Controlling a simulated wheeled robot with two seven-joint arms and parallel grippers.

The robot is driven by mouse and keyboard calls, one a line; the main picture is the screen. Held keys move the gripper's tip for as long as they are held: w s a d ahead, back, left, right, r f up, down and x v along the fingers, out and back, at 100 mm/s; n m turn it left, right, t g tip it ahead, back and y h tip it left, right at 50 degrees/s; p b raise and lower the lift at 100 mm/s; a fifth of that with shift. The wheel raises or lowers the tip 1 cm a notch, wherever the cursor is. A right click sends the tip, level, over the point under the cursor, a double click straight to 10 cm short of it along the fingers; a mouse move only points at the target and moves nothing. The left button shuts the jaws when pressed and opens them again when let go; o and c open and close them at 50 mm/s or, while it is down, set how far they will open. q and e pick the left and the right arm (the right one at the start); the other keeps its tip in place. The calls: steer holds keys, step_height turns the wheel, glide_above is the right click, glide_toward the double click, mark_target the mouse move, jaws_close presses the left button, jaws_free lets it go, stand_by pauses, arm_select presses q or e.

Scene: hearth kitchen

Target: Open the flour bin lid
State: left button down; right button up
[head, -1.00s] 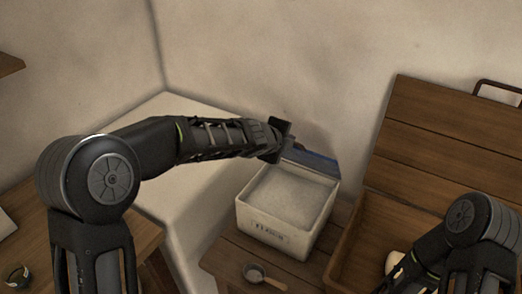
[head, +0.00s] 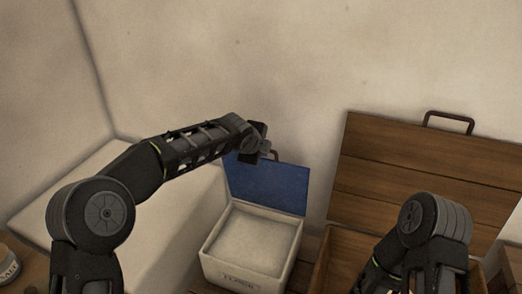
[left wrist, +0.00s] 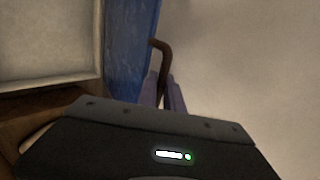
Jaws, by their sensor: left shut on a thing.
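The white flour bin (head: 235,268) stands at lower middle in the head view, with pale flour (head: 255,238) inside. Its blue lid (head: 268,187) stands raised at the back edge, close to upright, and the bin's mouth is uncovered. My left gripper (head: 266,150) is at the lid's top edge, shut on the lid's brown handle. In the left wrist view, the handle (left wrist: 162,47) runs between the fingers (left wrist: 165,92), beside the blue lid (left wrist: 128,50). My right arm shows at lower right in the head view, but its gripper is out of sight.
A wooden chest with its lid (head: 400,175) raised stands right of the bin, with my right arm in front. A pale block-like ledge (head: 185,220) is to the left. The wall is close behind the lid. A jar (head: 8,266) sits at far left.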

arm_select(q)
steer(key=shift+f, duration=0.15)
steer(key=c, duration=1.5)
jaws_free()
steer(key=shift+s+a, duration=0.1)
steer(key=b+v, duration=0.2)
steer(key=v, duration=0.5)
steer(key=shift+s+r, duration=0.15)
steer(key=shift+r, duration=0.3)
